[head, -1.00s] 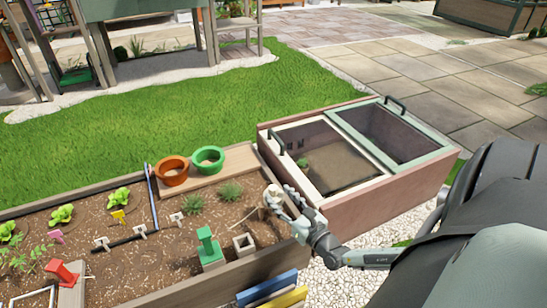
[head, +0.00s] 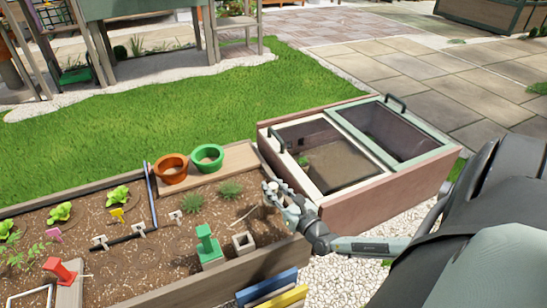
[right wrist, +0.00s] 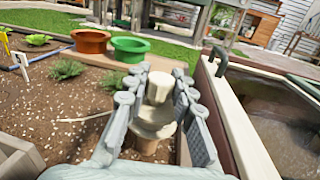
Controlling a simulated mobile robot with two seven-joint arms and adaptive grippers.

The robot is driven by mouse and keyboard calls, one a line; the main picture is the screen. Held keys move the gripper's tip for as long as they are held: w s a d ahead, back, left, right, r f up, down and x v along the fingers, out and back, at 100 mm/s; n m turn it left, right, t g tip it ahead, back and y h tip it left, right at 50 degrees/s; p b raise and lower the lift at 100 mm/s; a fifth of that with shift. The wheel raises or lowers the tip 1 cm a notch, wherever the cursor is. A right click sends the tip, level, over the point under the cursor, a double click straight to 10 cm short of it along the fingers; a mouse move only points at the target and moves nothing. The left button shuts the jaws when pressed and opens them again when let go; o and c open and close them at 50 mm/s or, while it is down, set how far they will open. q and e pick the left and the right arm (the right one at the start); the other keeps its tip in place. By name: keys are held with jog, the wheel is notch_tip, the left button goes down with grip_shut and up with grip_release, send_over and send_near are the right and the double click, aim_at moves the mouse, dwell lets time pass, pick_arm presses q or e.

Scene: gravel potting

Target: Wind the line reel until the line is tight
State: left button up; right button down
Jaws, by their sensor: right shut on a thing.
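The line reel is a pale cream spool with an upright knob (right wrist: 158,88) and a wider flange below it, on a brown post in the planting bed in the right wrist view. My right gripper (right wrist: 160,84) has its fingers on both sides of the knob and is shut on it. In the head view the gripper (head: 275,192) is at the bed's right end, over the reel and partly hiding it. A thin pale line (right wrist: 85,117) runs left from the reel across the soil; its far end is unclear. My left gripper is not in view.
The cold frame (head: 370,192) with glazed lids stands close right of the gripper. Orange (head: 171,169) and green (head: 207,157) pots stand on the bed's back ledge. A green post-like piece (head: 208,243) and a hollow square block (head: 243,243) stand in the soil nearby.

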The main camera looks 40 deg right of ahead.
jog(key=m+h+p, duration=0.2)
jog(key=h, duration=0.1)
jog(key=shift+a+r+g, duration=0.1)
jog(key=shift+r+g, duration=0.05)
jog(key=shift+g, duration=0.25)
jog(key=m+g+h+p, duration=0.1)
jog(key=m+g+h, duration=0.1)
jog(key=m+h, duration=0.1)
jog(key=shift+a+h+p, duration=0.1)
jog(key=shift+h+p, duration=0.25)
jog(key=shift+h, duration=0.25)
jog(key=m+g+h, duration=0.2)
jog(key=h, duration=0.1)
jog(key=shift+f+m, duration=0.2)
jog(key=shift+m, duration=0.1)
jog(key=shift+m+g+h+b, duration=0.3)
jog(key=shift+m+g+h, duration=1.2)
jog(key=shift+g, duration=0.8)
jog(key=c, duration=1.3)
grip_release()
jog(key=shift+o, duration=0.2)
